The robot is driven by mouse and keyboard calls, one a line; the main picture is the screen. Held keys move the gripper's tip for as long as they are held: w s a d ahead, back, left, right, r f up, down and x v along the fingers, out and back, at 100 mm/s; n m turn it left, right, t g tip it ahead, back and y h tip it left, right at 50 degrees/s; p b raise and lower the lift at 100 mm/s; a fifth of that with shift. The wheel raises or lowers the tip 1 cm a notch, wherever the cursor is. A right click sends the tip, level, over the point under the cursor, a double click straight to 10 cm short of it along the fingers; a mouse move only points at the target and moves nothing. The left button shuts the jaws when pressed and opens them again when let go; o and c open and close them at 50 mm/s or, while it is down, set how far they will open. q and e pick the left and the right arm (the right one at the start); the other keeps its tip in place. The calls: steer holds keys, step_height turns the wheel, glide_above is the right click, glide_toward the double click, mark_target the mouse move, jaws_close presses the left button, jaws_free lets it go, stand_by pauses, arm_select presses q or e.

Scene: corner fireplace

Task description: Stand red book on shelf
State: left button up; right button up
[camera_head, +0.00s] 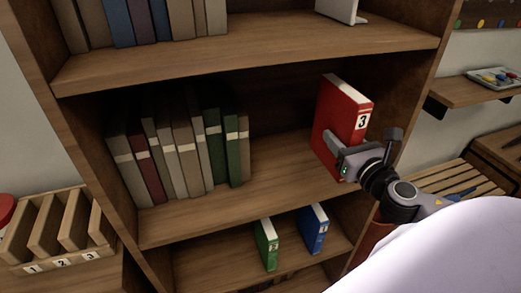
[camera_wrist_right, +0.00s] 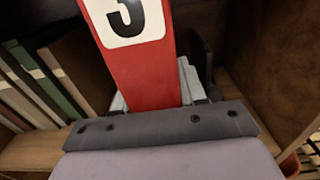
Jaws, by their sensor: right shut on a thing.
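The red book (camera_head: 339,113) has a white label with a 3 on its spine. In the head view it is upright with a slight tilt, at the right part of the middle shelf (camera_head: 290,160). My right gripper (camera_head: 345,158) is shut on the lower part of the red book. In the right wrist view the red spine (camera_wrist_right: 147,70) rises between the fingers (camera_wrist_right: 158,97). I cannot tell whether the book's bottom touches the shelf board. My left gripper is not in view.
A row of several books (camera_head: 180,155) stands on the left of the middle shelf, with free room between it and the red book. A green book (camera_head: 266,243) and a blue book (camera_head: 313,229) stand below. A numbered wooden rack (camera_head: 62,263) is at the lower left.

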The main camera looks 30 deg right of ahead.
steer(key=w+a+p, duration=0.1)
steer(key=w+a, duration=0.4)
steer(key=w, duration=0.3)
steer(key=w+a+p, duration=0.1)
steer(key=w+a, duration=0.4)
steer(key=w, duration=0.3)
step_height(320, 180, down, 7)
steer(key=shift+s+d+r+b, duration=0.15)
steer(key=shift+r+b, duration=0.05)
steer(key=shift+b, duration=0.75)
steer(key=shift+w+f, duration=0.1)
steer(key=shift+w, duration=0.1)
steer(key=shift+f, duration=0.1)
steer(key=o, duration=0.8)
steer(key=shift+f, duration=0.15)
steer(key=shift+o, duration=0.4)
steer(key=shift+s, duration=0.15)
steer(key=v, duration=1.2)
